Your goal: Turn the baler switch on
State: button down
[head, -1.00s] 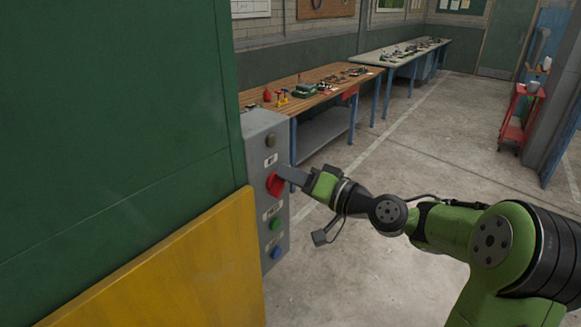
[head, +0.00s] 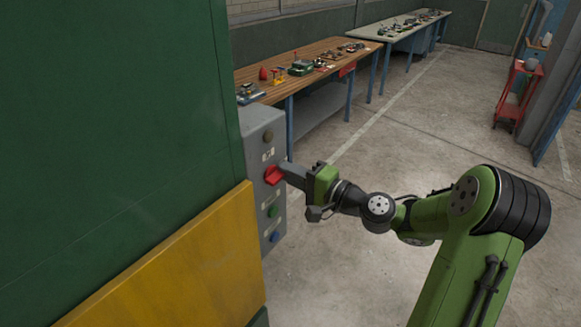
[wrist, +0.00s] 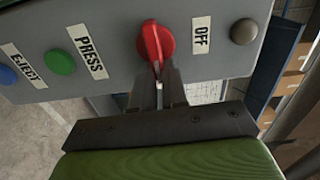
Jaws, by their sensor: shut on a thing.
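The baler switch is a red rotary knob (head: 273,175) on a grey control box (head: 259,150) fixed to the side of the green and yellow baler (head: 150,150). In the wrist view the red knob (wrist: 156,42) sits between a label reading OFF (wrist: 201,36) and one reading PRESS (wrist: 88,52). My gripper (head: 284,174) reaches the box from the right. Its fingers (wrist: 158,76) are shut on the knob's lower end in the wrist view. The fingers hide part of the knob in the head view.
A green button (wrist: 60,62) and a blue button (wrist: 7,74) lie on one side of the knob, a dark round one (wrist: 244,31) on the other. A wooden workbench (head: 330,50) with tools stands behind the box.

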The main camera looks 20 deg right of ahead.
jog(key=shift+f, duration=0.1)
dwell(0.5)
jog(key=c, duration=1.2)
grip_release()
jog(key=shift+o, duration=0.2)
jog(key=shift+d, duration=0.1)
jog(key=b+v, duration=0.1)
jog(key=v, duration=1.4)
jog(key=shift+s+b, duration=0.35)
jog(key=shift+d, duration=0.1)
